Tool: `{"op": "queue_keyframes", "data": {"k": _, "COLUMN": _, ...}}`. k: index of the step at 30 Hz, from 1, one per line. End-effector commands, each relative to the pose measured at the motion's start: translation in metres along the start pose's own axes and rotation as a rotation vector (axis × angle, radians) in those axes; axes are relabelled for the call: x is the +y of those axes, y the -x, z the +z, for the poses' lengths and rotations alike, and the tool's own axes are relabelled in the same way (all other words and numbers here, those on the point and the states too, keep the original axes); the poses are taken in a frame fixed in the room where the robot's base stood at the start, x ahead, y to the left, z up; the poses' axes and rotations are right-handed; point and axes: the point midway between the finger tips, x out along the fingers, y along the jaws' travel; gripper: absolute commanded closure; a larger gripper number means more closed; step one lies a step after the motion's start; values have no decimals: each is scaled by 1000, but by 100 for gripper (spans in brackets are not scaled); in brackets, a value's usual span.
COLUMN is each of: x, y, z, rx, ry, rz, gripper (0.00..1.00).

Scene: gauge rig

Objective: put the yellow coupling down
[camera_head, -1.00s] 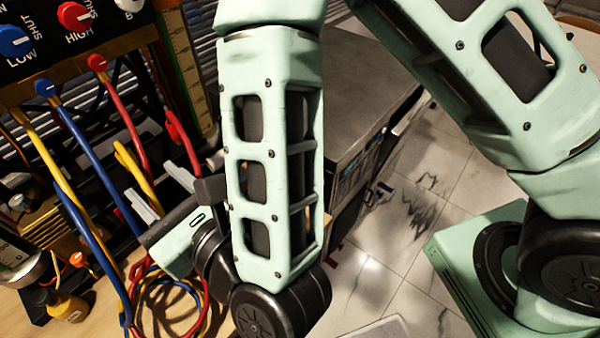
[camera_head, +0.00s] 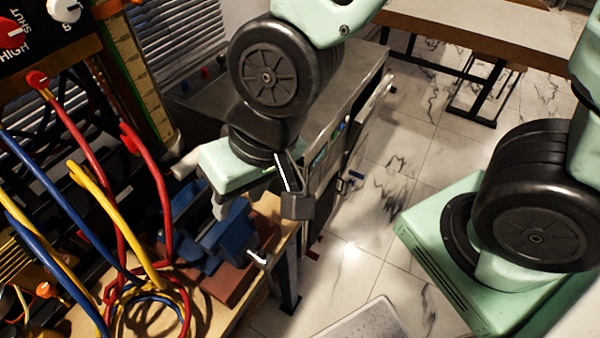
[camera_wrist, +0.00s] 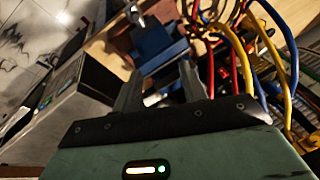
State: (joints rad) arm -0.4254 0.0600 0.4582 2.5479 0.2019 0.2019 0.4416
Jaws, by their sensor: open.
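A yellow hose (camera_head: 108,205) loops up from the bench among the red and blue hoses. Its upper yellow end (camera_head: 76,172), apparently the coupling, shows left of my gripper in the head view. I cannot make out the coupling's shape. My gripper (camera_head: 198,192) is open and empty, to the right of the hoses and above a blue vise (camera_head: 225,235). In the wrist view, both fingers of my gripper (camera_wrist: 160,68) stand apart, pointing towards the vise. The yellow hose (camera_wrist: 276,45) passes to their right; its coupling is not clear there.
A red hose (camera_head: 152,180) and a blue hose (camera_head: 45,155) hang close by the yellow one. The control panel (camera_head: 45,40) is at the upper left. A grey cabinet (camera_head: 345,90) stands behind my gripper. Open tiled floor (camera_head: 400,180) lies to the right.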

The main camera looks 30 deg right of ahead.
Motion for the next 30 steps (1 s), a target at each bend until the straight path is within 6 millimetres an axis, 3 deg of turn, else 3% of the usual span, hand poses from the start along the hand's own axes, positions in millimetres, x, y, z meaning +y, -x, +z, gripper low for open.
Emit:
{"op": "queue_keyframes", "data": {"k": 3, "x": 31, "y": 26, "z": 19, "rx": -111, "ry": 212, "rz": 93, "gripper": 58}}
{"op": "queue_keyframes", "data": {"k": 9, "x": 58, "y": 51, "z": 40, "rx": -244, "ry": 397, "rz": 151, "gripper": 58}}
{"op": "queue_keyframes", "data": {"k": 30, "x": 61, "y": 54, "z": 44, "rx": -264, "ry": 421, "rz": 156, "gripper": 58}}
